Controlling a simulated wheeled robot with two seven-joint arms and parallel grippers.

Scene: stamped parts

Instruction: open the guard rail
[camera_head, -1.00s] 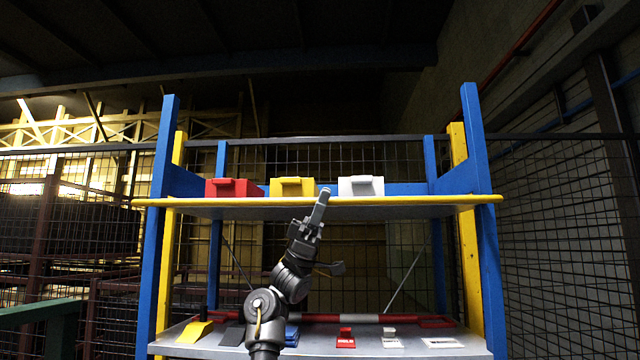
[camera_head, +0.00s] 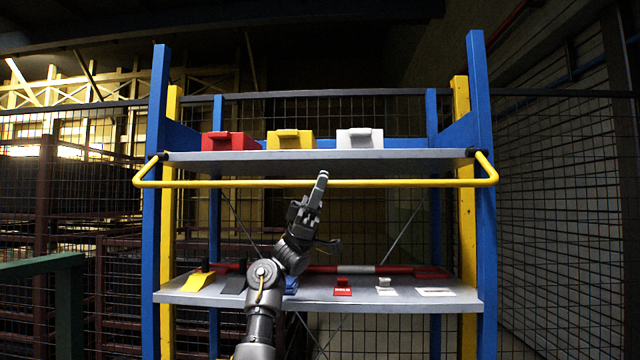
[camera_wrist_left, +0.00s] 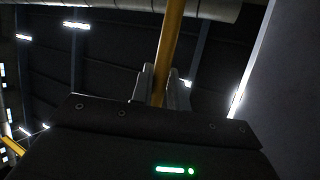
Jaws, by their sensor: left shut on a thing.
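The guard rail (camera_head: 400,183) is a long yellow bar across the front of the blue rack, with short side arms running up to pivots at the ends of the upper shelf. It hangs a little below and in front of that shelf's edge. In the left wrist view the yellow rail (camera_wrist_left: 171,45) runs between the two fingers (camera_wrist_left: 161,82). My right gripper is not in view.
Red (camera_head: 229,141), yellow (camera_head: 290,139) and white (camera_head: 360,139) bins stand on the upper shelf (camera_head: 420,160). Blue posts (camera_head: 483,200) flank both sides.

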